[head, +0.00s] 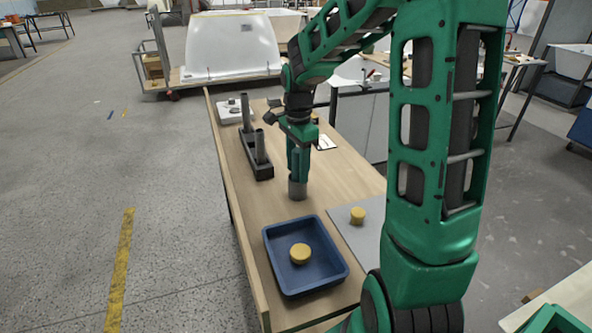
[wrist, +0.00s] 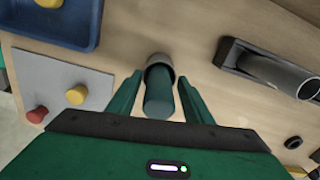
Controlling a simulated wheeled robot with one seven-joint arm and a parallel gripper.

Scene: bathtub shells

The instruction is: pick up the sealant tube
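The sealant tube, as I take it, is an upright cylinder with a wide grey lower end and a dark green upper part. In the wrist view the tube (wrist: 159,97) stands between my two green fingers. My gripper (wrist: 160,78) is open around it, with a gap on each side. In the head view my gripper (head: 299,172) points down over the table, and the tube's grey lower end (head: 298,190) shows beneath it. The upper part is largely hidden there by my fingers.
A blue tray (head: 333,279) holding a yellow disc (head: 300,254) is at the table's near end. A grey mat (head: 372,243) with a yellow piece (head: 357,215) lies beside it. A black holder (head: 262,171) with upright grey tubes stands to the left behind my gripper.

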